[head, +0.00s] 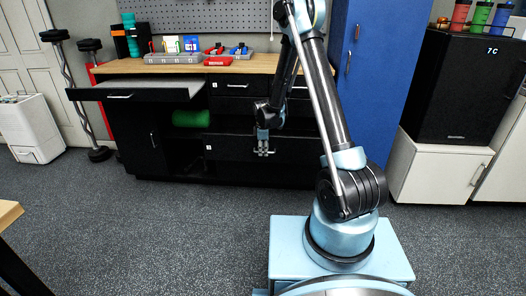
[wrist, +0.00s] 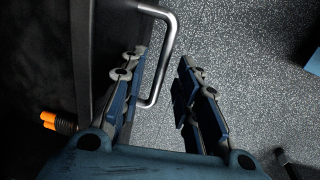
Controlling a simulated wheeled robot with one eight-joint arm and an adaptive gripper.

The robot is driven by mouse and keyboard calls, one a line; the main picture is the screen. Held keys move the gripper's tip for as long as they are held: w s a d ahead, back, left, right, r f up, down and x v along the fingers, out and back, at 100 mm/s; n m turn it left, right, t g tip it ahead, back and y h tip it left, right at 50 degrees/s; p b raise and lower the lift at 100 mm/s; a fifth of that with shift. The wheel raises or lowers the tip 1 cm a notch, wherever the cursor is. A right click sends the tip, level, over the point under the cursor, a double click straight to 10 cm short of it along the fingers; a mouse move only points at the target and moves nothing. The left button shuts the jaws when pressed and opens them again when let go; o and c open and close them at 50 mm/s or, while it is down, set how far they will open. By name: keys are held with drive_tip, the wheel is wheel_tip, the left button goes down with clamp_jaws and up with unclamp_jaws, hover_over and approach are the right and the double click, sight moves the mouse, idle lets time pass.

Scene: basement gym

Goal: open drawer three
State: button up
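The black workbench cabinet (head: 235,108) stands against the back wall. Its lower drawer front (head: 228,148) carries a small white label, too small to read for certain, near its left edge. My gripper (head: 263,151) is in front of this drawer front, at its handle, and covers part of it. In the wrist view the silver bar handle (wrist: 168,48) stands out from the dark drawer front (wrist: 40,60). My gripper (wrist: 163,62) is open, with the handle's bar between its fingers, nearer the left one. I cannot tell whether the finger touches it.
An upper left drawer (head: 120,97) stands pulled out. Trays and a red bin (head: 218,61) sit on the wooden top (head: 150,67). A blue locker (head: 372,80) is to the right. The speckled floor (head: 170,220) in front is clear.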

drive_tip(key=shift+r, duration=0.15)
wheel_tip(320, 180, up, 11)
drive_tip(key=s, duration=0.2)
drive_tip(key=shift+r, duration=0.2)
drive_tip(key=shift+s, duration=0.1)
idle(0.4)
